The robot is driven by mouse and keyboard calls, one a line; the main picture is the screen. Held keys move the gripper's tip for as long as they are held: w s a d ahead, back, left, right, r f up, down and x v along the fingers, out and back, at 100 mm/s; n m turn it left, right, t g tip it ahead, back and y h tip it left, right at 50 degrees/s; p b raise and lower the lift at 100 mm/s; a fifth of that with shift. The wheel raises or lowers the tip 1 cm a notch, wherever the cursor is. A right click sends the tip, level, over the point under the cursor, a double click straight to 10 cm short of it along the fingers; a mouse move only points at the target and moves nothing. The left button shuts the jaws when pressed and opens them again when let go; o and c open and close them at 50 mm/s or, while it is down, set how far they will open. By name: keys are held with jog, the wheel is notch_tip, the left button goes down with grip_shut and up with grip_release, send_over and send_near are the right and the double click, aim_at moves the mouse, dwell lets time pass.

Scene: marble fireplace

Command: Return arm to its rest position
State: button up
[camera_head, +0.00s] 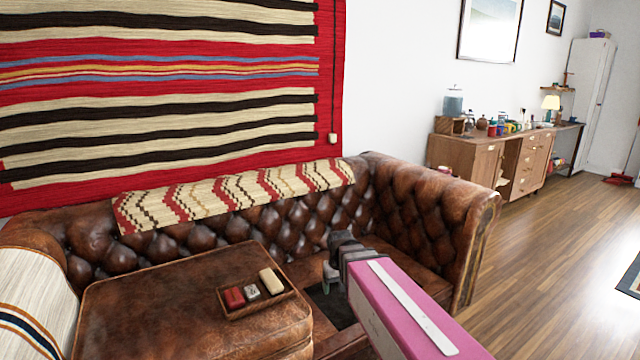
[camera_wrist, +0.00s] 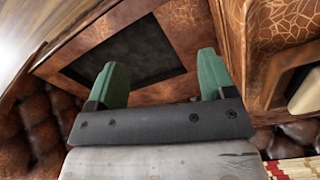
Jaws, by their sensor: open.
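My gripper (camera_head: 332,272) is over the sofa seat in the head view, at the end of my pink arm reaching in from the bottom right. In the wrist view its two green fingers (camera_wrist: 162,78) stand wide apart with nothing between them. A dark, flat rectangular tray (camera_wrist: 125,50) with a brown border lies beyond the fingers; it also shows in the head view (camera_head: 334,308), partly hidden by my arm. It looks empty.
A brown leather sofa (camera_head: 283,225) surrounds the gripper, with its armrest (camera_head: 470,205) to the right. A small wooden tray (camera_head: 262,306) holding red, grey and cream blocks sits on a raised leather cushion (camera_head: 180,295) at left. Wooden floor (camera_head: 545,245) is open at right.

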jog(key=s+d+f+m, duration=0.1)
jog(key=s+d+f, duration=0.25)
jog(key=d, duration=0.25)
jog(key=s+d+f+m, duration=0.2)
jog(key=s+d, duration=0.2)
jog(key=d, duration=0.3)
jog(key=n, duration=0.7)
send_near(271, 278)
jog(key=shift+t+y, duration=0.3)
jog(key=shift+f, duration=2.3)
jog(key=shift+s, duration=0.1)
